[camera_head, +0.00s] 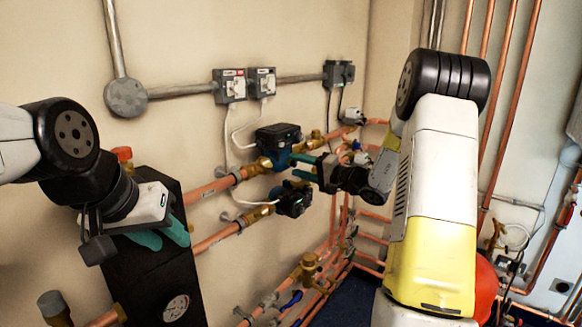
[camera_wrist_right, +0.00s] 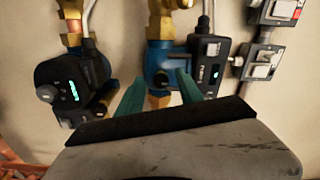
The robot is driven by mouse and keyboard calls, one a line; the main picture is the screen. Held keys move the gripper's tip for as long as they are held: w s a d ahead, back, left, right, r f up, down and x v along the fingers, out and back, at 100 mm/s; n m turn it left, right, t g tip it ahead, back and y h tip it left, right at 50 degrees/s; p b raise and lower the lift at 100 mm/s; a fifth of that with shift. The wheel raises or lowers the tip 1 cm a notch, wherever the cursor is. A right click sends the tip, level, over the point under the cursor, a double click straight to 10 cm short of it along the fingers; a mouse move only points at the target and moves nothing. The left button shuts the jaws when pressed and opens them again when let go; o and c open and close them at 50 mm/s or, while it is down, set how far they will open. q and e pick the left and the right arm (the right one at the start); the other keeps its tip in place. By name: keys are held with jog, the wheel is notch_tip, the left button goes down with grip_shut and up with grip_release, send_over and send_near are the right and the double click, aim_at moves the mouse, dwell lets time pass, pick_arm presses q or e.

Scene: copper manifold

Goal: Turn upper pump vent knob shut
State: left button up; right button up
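The upper pump (camera_head: 278,138) has a blue body and a black head with a small display, on the upper copper pipe. In the right wrist view its blue body (camera_wrist_right: 150,62) is straight ahead. A small dark round knob (camera_wrist_right: 161,79) on that body lies between my right fingertips; I cannot tell for sure that it is the vent knob. My right gripper (camera_head: 301,170) is open, its teal fingers in front of the upper pump (camera_wrist_right: 158,88); contact is not clear. My left gripper (camera_head: 163,238) looks open and empty, low at the left.
The lower pump (camera_head: 293,199) sits just below, and on the left in the wrist view (camera_wrist_right: 72,85). Grey switch boxes (camera_head: 230,86) with hanging cables are above. A black box with a gauge (camera_head: 176,307) stands near my left gripper. Copper pipes crowd the lower right.

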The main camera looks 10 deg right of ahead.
jog(key=v, duration=0.7)
jog(key=shift+s+d, duration=0.3)
jog(key=shift+s, duration=0.05)
jog(key=s+a+r+n+g+h, duration=0.1)
jog(key=s+a+r+n+g, duration=0.15)
jog(key=s+a+g, duration=0.5)
jog(key=s+a+r+n+g, duration=0.1)
jog(key=s+a+n+g, duration=0.3)
jog(key=s, duration=0.6)
jog(key=s+d+t+h, duration=0.5)
jog(key=s+h, duration=0.4)
jog(key=s, duration=0.4)
jog(key=shift+d+h, duration=0.3)
jog(key=shift+d, duration=0.2)
